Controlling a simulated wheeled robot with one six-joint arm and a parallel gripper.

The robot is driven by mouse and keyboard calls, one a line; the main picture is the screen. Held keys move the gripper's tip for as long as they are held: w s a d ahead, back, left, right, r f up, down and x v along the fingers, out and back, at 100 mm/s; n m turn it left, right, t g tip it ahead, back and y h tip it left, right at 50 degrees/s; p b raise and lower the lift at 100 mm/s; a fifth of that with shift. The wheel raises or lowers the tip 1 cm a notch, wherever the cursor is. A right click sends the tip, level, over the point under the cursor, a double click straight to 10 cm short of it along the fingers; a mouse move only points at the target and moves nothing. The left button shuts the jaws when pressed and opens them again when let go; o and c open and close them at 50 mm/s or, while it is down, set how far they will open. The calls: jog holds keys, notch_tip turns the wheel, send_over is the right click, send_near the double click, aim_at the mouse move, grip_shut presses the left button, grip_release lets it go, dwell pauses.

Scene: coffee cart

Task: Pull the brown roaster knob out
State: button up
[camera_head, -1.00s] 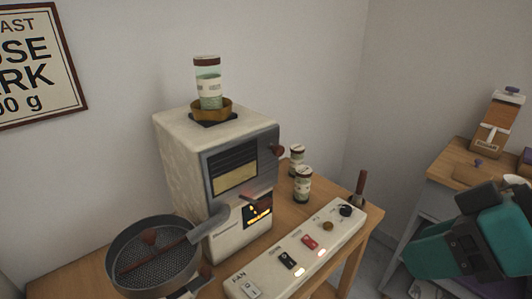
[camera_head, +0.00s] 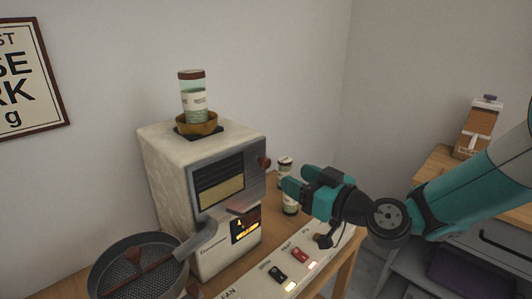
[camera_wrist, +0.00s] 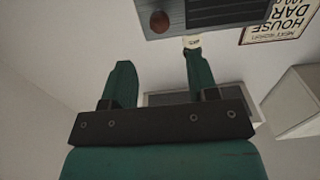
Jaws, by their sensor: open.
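The brown roaster knob (camera_head: 264,162) sticks out of the right side of the roaster's (camera_head: 200,195) dark front panel. In the wrist view the round brown knob (camera_wrist: 159,21) shows near the top, on the grey face of the roaster, beyond the fingertips. My gripper (camera_head: 287,184) is to the right of the knob and slightly lower, apart from it, with its fingers toward the roaster. In the wrist view my gripper (camera_wrist: 158,75) has its two teal fingers wide apart, with nothing between them.
A jar stands in a brown bowl (camera_head: 196,124) on the roaster. A small canister (camera_head: 285,165) and another canister (camera_head: 290,208) stand behind my gripper. The switch panel (camera_head: 292,275) lies below. A round mesh cooling tray (camera_head: 135,268) sits at front left.

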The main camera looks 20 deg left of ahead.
aim_at(268, 164)
jog(key=p+x, duration=0.3)
jog(key=x, duration=0.7)
